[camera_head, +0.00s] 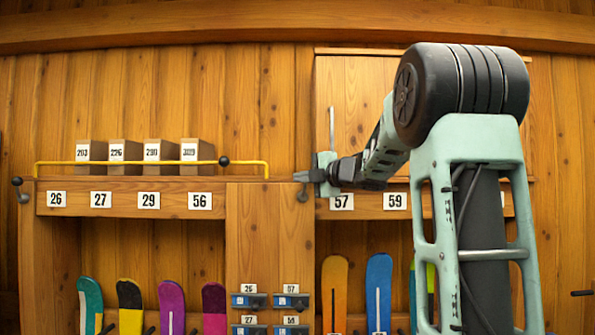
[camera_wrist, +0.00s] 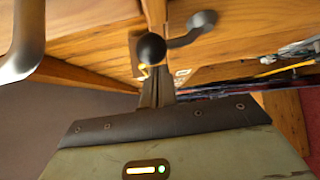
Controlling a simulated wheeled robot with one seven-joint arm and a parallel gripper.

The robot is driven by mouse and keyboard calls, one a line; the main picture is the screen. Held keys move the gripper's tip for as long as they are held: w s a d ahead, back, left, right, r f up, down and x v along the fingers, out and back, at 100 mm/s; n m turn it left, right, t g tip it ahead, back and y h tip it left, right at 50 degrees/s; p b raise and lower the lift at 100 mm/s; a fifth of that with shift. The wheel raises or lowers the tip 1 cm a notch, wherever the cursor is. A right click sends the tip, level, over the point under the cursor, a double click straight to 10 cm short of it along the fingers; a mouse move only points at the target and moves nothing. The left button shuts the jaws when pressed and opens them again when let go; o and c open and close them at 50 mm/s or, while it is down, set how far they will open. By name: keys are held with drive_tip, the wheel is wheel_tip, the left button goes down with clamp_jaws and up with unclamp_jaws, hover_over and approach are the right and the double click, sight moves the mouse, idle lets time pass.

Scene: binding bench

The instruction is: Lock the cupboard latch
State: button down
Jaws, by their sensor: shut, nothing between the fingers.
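The wooden cupboard door (camera_head: 360,95) is at the upper right, behind my arm, and looks closed. It has a pale upright handle (camera_head: 331,128); a silver curved bar (camera_wrist: 25,45) fills the left of the wrist view. My gripper (camera_head: 303,177) is shut and empty near the door's lower left corner. In the wrist view its fingers (camera_wrist: 155,88) point at a black ball (camera_wrist: 151,48); I cannot tell whether they touch it. A grey round-ended lever (camera_wrist: 202,22) is beside the ball. I cannot tell which part is the latch or its position.
A yellow rail (camera_head: 130,163) with a black knob (camera_head: 223,160) runs before several numbered boxes (camera_head: 160,153) on the left shelf. Coloured boards (camera_head: 171,305) stand below. Small labelled items (camera_head: 249,300) sit on the centre post. The wall above the boxes is clear.

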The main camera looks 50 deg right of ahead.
drive_tip(key=shift+s+d, duration=0.1)
drive_tip(key=shift+d, duration=0.1)
drive_tip(key=shift+s+f+b, duration=0.1)
drive_tip(key=shift+f+b, duration=0.05)
drive_tip(key=shift+b, duration=0.45)
drive_tip(key=shift+s+d+m+t+b, duration=0.3)
drive_tip(key=shift+m+t+b, duration=0.3)
drive_tip(key=shift+b, duration=0.7)
drive_tip(key=s+d+f+m+t+h+b, duration=0.1)
drive_tip(key=m+h+b, duration=0.4)
drive_tip(key=b, duration=0.8)
drive_tip(key=s+d+f+m+t+h+b, duration=0.2)
drive_tip(key=f+m+t+h+b, duration=0.1)
drive_tip(key=m+b, duration=0.6)
drive_tip(key=t+h+b, duration=0.1)
drive_tip(key=h+b, duration=0.1)
drive_tip(key=b, duration=0.2)
drive_tip(key=shift+f+m, duration=0.25)
drive_tip(key=shift+m, duration=0.15)
drive_tip(key=shift+s+b, duration=0.15)
drive_tip(key=shift+b, duration=0.55)
drive_tip(key=shift+r, duration=0.1)
